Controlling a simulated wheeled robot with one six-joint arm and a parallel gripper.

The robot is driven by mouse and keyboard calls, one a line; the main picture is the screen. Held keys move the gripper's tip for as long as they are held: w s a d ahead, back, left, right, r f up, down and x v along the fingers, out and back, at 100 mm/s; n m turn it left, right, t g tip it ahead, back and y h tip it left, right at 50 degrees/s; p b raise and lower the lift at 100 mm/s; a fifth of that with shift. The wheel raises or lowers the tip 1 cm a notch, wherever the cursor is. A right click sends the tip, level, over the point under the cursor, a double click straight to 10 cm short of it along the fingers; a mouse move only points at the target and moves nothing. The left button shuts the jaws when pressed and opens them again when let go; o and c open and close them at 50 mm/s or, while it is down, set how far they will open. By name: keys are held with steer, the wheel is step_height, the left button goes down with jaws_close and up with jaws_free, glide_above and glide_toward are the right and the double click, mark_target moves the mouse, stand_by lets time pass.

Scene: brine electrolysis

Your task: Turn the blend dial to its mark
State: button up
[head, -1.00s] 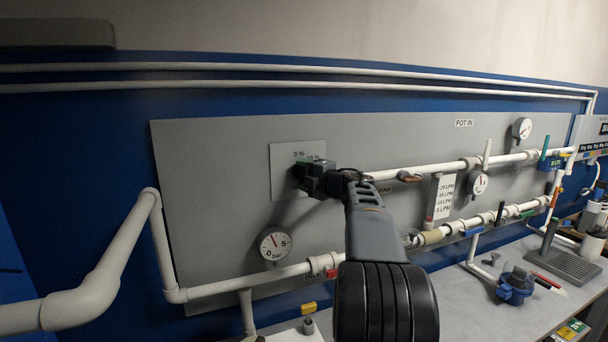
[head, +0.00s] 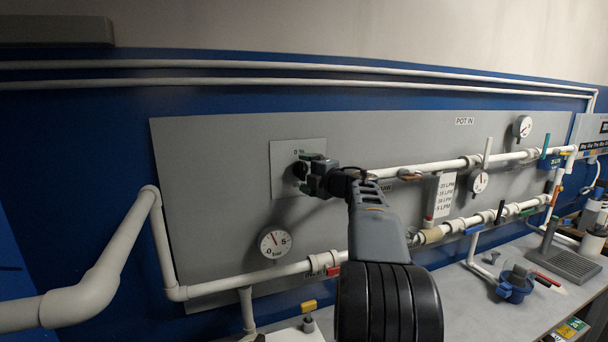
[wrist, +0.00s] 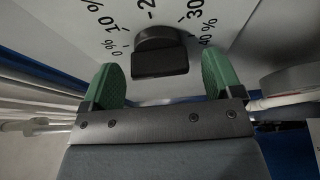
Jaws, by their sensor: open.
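The blend dial is a dark knob (wrist: 158,55) on a light plate printed with percent marks from 0% to 40%, seen in the wrist view. Its flat grip bar lies across the picture, below the scale. In the head view the knob (head: 299,171) is partly hidden by my gripper. My gripper (wrist: 160,85) is open in the wrist view, with one green finger on each side of the knob and gaps between. In the head view my gripper (head: 312,172) is close in front of the plate (head: 285,150). Which mark is the target cannot be told.
The grey panel (head: 220,220) holds white pipes (head: 420,169) to the right of my gripper and a round bar gauge (head: 275,243) below it. A bench (head: 450,290) with a blue fitting (head: 515,286) stands at lower right.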

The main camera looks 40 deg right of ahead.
steer(key=s+d+b, duration=0.1)
steer(key=s+b, duration=0.1)
steer(key=s, duration=1)
steer(key=shift+s+d+b, duration=0.35)
steer(key=shift+s, duration=0.05)
